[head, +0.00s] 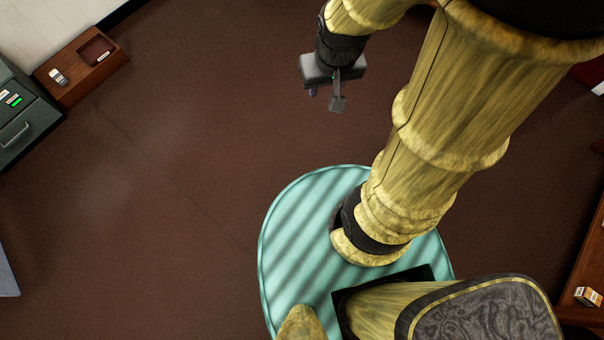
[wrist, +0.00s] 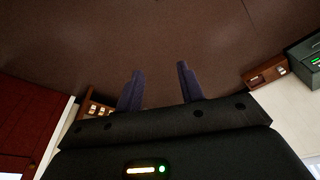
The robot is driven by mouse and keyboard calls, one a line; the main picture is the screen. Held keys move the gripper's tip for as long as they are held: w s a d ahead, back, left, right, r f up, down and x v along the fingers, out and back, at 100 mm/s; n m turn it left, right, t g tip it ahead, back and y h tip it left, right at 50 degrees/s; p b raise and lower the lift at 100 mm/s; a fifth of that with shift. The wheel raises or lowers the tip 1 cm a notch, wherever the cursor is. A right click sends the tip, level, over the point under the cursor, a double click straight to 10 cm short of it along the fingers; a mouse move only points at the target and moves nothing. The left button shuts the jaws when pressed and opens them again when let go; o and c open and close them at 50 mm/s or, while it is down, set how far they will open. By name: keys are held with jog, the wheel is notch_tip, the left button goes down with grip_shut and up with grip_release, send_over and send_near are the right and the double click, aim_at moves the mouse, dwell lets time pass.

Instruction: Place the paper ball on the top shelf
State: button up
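I see no paper ball in either view. I cannot make out for sure which piece of furniture holds the top shelf. A small brown unit with several pale items (wrist: 98,108) shows at the lower left of the wrist view, partly hidden behind my gripper. My gripper (head: 325,97) hangs over bare floor in the head view, apart from all furniture. In the wrist view its two dark fingers (wrist: 159,72) stand apart with nothing between them.
A low wooden cabinet (head: 100,80) with a recessed tray and a small white device stands upper left, beside a grey-green cabinet (head: 28,135). A wooden surface with a small orange-white box (head: 588,296) is at the right edge. The brown floor (head: 190,130) between is clear.

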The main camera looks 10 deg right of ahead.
jog(key=w+a+f+n+g+h+b, duration=0.1)
jog(key=w+f+n+b, duration=0.4)
jog(key=f+b, duration=0.65)
jog(key=w+a+f+n+g+b, duration=0.1)
jog(key=w+f+n+b, duration=0.45)
jog(key=f, duration=1.15)
jog(key=w+a+f+n+g+h+b, duration=0.1)
jog(key=w+f+n+b, duration=0.2)
jog(key=f+n+b, duration=0.85)
jog(key=w+a+f+n+h+b, duration=0.1)
jog(key=f+n+b, duration=0.4)
jog(key=f, duration=1.7)
jog(key=w+a+f+n+b, duration=0.1)
jog(key=f+n+b, duration=0.5)
jog(key=f+b, duration=0.7)
notch_tip(320, 180, down, 11)
jog(key=shift+a+r+h, duration=0.2)
jog(key=shift+a+h, duration=0.2)
jog(key=shift+a, duration=0.25)
jog(key=shift+b, duration=0.3)
jog(key=b, duration=0.7)
send_over(305, 183)
jog(key=a, duration=0.3)
jog(key=f, duration=1.1)
jog(key=shift+w+d+f, duration=0.15)
jog(key=shift+d+f, duration=0.05)
jog(key=shift+f, duration=0.05)
